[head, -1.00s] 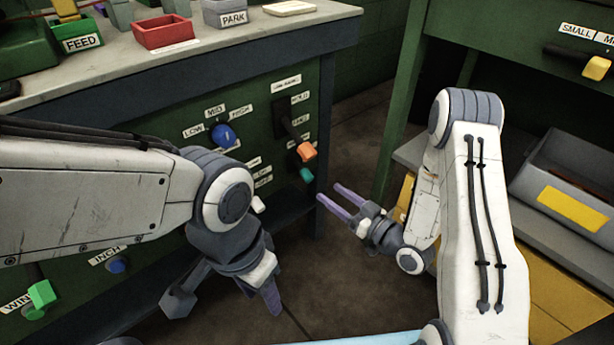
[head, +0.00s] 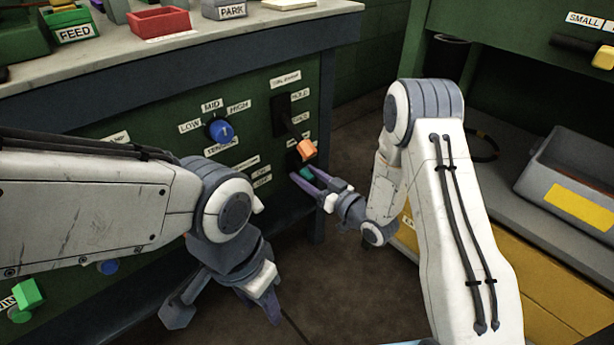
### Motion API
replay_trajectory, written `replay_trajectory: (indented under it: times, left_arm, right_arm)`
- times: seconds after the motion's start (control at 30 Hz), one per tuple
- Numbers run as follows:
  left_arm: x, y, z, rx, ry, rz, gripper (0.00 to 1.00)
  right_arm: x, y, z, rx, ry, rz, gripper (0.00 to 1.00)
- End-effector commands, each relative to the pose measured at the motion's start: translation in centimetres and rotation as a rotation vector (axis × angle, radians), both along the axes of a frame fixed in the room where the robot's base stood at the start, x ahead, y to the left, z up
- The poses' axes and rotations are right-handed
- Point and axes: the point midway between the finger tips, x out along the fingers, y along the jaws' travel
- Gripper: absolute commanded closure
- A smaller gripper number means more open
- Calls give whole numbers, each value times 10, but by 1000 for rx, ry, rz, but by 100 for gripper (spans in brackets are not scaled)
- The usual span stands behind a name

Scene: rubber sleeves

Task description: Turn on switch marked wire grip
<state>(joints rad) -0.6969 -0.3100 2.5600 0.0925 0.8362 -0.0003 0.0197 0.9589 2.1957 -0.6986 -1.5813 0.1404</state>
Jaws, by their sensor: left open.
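A teal switch handle (head: 307,173) sticks out low on the right end of the green panel (head: 180,125). Small white labels (head: 262,175) sit to its left, too small to read surely; I cannot read "wire grip" on any. My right gripper (head: 302,173) is at this handle. Its two purple fingers are apart, with the handle showing between or just behind them; I cannot tell whether they touch it. My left gripper (head: 222,308) is open and empty, hanging low in front of the panel, with its fingers spread wide.
An orange-tipped lever (head: 307,149) sits just above the teal handle, close to my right fingers. A blue knob (head: 220,130) marked LOW, MID, HIGH is further left. A green switch (head: 28,293) is at lower left. A grey bin (head: 570,180) stands at right.

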Motion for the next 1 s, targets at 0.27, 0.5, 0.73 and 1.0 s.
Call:
replay_trajectory:
  times: [0.27, 0.5, 0.73, 1.0]
  left_arm:
    - [0, 0, 0, 0, 0, 0, 53]
    - [0, 0, 18, 0, 0, 0, 53]
    - [0, 0, 62, 0, 0, 0, 53]
    - [0, 0, 119, 0, 0, 0, 53]
  right_arm:
    - [0, 0, 0, -1, 1, 0, 100]
    - [-1, -1, 7, -26, 37, 0, 100]
    - [-3, -2, 18, -101, 142, 1, 100]
    - [-4, -2, 28, -216, 301, 0, 100]
